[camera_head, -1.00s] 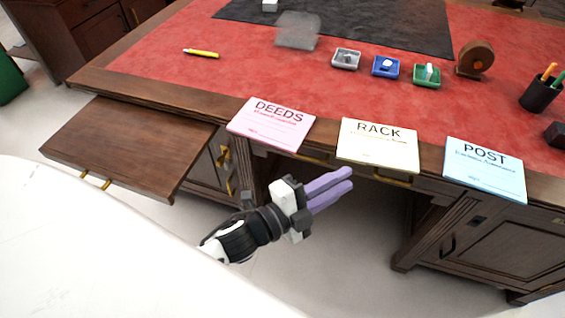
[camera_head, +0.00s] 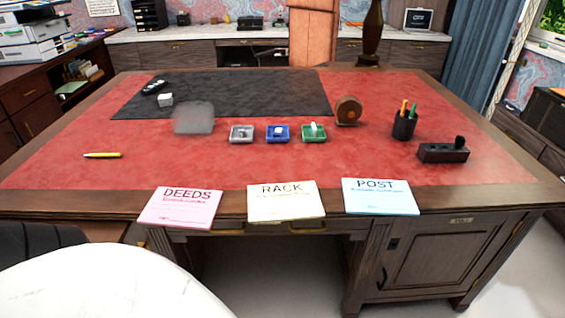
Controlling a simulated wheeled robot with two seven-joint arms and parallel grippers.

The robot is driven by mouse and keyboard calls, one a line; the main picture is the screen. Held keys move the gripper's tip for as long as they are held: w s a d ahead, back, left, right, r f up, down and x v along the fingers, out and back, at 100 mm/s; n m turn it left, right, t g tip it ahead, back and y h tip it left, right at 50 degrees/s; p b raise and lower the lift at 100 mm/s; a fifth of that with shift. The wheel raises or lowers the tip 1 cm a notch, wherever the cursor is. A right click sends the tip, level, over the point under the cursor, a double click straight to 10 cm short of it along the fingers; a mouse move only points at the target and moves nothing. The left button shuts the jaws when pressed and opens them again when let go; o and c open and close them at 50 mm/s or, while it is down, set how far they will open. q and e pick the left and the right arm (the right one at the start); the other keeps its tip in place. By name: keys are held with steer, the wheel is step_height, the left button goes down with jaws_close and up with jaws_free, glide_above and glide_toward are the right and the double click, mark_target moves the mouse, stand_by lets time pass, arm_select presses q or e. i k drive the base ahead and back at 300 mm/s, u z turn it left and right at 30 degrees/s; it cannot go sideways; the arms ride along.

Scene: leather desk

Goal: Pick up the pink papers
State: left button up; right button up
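The pink papers (camera_head: 180,207), headed DEEDS, lie flat at the front edge of the desk, left of centre. A cream sheet headed RACK (camera_head: 286,201) lies to their right, and a blue sheet headed POST (camera_head: 380,196) lies beyond it. Neither of my grippers is in view. Nothing covers the pink papers.
The red desk top (camera_head: 250,165) is mostly bare behind the papers.

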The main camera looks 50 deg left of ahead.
mark_target(197, 210)
steer(key=z, duration=0.7)
steer(key=i, duration=1.6)
steer(key=u, duration=3.05)
